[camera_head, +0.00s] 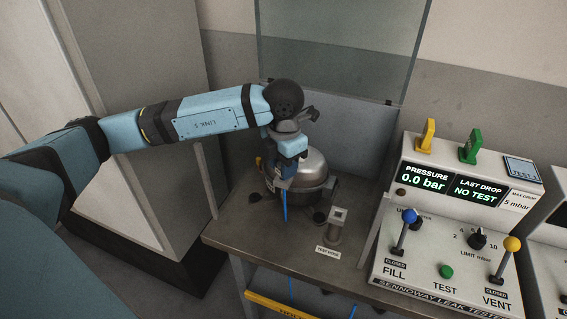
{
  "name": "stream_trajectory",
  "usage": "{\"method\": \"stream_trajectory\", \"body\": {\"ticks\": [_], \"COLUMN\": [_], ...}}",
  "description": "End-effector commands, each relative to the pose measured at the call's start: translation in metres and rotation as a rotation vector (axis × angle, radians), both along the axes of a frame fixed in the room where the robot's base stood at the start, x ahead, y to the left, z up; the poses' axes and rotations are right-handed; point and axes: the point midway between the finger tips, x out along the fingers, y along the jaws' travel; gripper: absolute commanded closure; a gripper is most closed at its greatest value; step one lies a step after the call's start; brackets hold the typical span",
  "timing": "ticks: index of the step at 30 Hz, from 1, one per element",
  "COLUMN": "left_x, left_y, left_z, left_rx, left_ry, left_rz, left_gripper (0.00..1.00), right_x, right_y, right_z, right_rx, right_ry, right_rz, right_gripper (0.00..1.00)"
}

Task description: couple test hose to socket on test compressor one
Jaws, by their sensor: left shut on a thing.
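The test compressor (316,170), a silvery metal dome with a dark base, stands on the bench inside the test bay. My left gripper (284,180) points down at its near left side and partly covers it. The gripper is shut on the end of the blue test hose (285,207), which hangs straight down from the jaws. The hose end and the compressor's socket are hidden by the gripper, so I cannot tell whether they touch. My right gripper is out of view.
A small grey post (337,222) stands on the bench (265,237) behind a label reading TEST HOSE (328,252). A clear panel (335,45) rises behind. The leak tester (447,215) at right reads 0.0 bar and NO TEST, with FILL and VENT marked closed.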

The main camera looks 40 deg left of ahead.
Motion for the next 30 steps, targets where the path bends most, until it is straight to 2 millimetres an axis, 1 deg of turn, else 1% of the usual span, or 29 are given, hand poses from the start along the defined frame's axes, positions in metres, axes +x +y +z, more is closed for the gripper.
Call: {"method": "stream_trajectory", "body": {"ticks": [12,13,16,17,30], "left_x": [0.0000,0.0000,0.0001,0.0000,-0.0001], "left_y": [0.0000,0.0000,0.0000,0.0000,0.0000], "left_z": [-0.0115,-0.0112,-0.0104,-0.0104,-0.0107], "left_rx": [0.000,0.000,0.000,0.000,0.000], "left_ry": [0.000,0.000,0.000,0.000,0.000], "left_rz": [0.000,0.000,0.000,0.000,0.000], "left_gripper": [1.00,0.67,0.44,0.39,0.39], "right_x": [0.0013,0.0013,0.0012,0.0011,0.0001], "right_y": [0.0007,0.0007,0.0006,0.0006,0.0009], "right_z": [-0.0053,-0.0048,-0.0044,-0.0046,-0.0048], "right_rx": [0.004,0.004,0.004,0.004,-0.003], "right_ry": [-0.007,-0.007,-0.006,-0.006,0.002], "right_rz": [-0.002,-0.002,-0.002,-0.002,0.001], "right_gripper": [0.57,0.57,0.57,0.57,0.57]}}
